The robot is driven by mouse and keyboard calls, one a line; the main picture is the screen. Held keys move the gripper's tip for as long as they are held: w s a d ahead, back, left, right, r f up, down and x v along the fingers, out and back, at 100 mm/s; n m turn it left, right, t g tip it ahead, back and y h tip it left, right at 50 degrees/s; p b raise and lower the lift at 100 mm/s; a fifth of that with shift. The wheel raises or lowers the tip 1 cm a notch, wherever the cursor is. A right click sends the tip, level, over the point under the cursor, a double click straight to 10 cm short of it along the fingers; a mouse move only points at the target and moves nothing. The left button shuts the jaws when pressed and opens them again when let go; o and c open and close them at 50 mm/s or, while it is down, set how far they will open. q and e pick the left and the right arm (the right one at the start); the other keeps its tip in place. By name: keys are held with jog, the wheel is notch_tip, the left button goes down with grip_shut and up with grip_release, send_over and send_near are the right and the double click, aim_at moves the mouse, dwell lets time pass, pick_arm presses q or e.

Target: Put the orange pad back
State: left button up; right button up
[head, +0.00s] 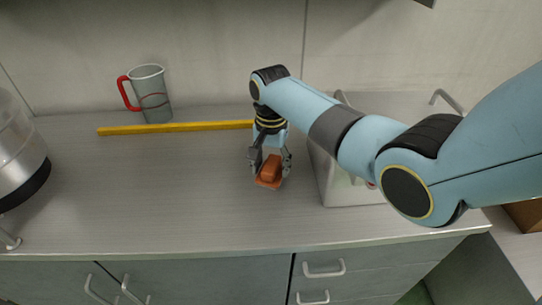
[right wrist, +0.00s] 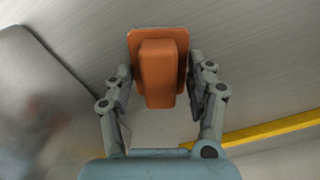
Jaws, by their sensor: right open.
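The orange pad (head: 269,172) is a flat square plate with a raised block-shaped grip on top. In the head view it is at the middle of the counter, just below my right gripper (head: 270,163). In the right wrist view the pad (right wrist: 160,62) lies between the two fingers of my right gripper (right wrist: 160,85). The fingers are open, one on each side of the pad, with a small gap visible beside the grip block. I cannot tell exactly how far the pad is above the counter, if at all. My left gripper is not in view.
A grey metal box (head: 335,185) stands close to the right of the pad. A yellow bar (head: 175,128) lies along the back. A jug with a red handle (head: 152,95) stands behind it. A metal vessel (head: 15,150) is at the far left. The counter (head: 150,200) between is clear.

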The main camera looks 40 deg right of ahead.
aim_at(271, 163)
notch_tip(271, 163, up, 12)
dwell(0.4)
dwell(0.4)
